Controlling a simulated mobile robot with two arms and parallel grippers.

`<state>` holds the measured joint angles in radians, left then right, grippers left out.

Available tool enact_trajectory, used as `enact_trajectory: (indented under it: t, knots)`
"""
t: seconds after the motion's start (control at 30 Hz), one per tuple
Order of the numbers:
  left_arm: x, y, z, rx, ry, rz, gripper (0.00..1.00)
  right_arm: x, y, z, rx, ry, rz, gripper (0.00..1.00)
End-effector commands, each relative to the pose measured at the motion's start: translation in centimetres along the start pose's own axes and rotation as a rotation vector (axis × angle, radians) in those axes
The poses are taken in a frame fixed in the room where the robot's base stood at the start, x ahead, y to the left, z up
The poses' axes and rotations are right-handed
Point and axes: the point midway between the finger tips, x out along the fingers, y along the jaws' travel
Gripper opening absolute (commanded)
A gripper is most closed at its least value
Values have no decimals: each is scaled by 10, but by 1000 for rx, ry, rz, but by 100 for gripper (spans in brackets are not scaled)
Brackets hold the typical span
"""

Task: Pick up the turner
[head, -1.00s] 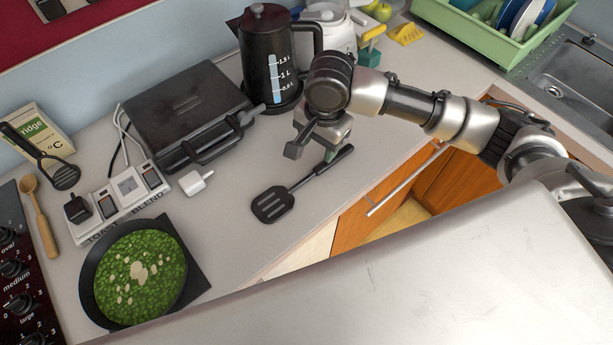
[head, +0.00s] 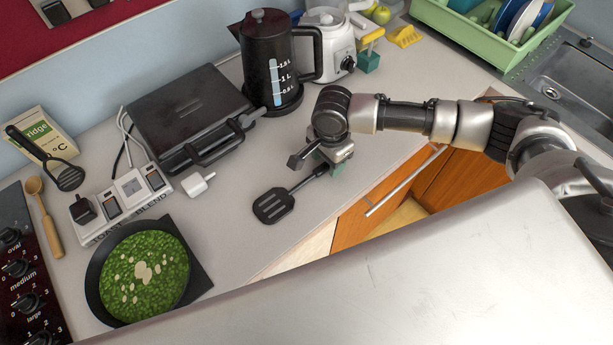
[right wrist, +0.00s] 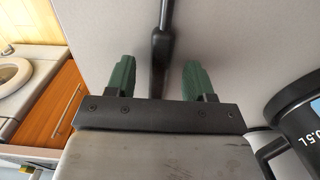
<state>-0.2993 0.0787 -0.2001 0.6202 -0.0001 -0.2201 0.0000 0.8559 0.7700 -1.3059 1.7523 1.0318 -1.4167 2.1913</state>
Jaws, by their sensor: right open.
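The black turner (head: 274,206) lies on the counter, its slotted head toward the lower left and its handle running up to the right. My right gripper (head: 336,167) is over the handle end and partly hides it. In the right wrist view, the turner's handle (right wrist: 161,50) lies between the two green fingers of my right gripper (right wrist: 160,78). The fingers are apart, with a gap on each side of the handle. My left gripper is not in view.
A black kettle (head: 262,60) and a closed grill (head: 188,115) stand behind. A pan of green food (head: 95,285) and a socket strip (head: 98,228) are at left. A second slotted utensil (head: 70,178) leans on a box. The counter around the turner's head is clear.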

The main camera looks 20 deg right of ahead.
Motion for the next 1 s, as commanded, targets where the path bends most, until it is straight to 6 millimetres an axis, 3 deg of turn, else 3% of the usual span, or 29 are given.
enact_trajectory:
  t: [0.33, 0.67, 1.0]
  knots:
    - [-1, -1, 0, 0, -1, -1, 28, 9, 0, 0, -1, 0, 0, 52]
    - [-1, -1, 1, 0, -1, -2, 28, 9, 0, 0, -1, 0, 0, 1]
    - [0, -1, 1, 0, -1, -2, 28, 6, 0, 0, -1, -1, -1, 0]
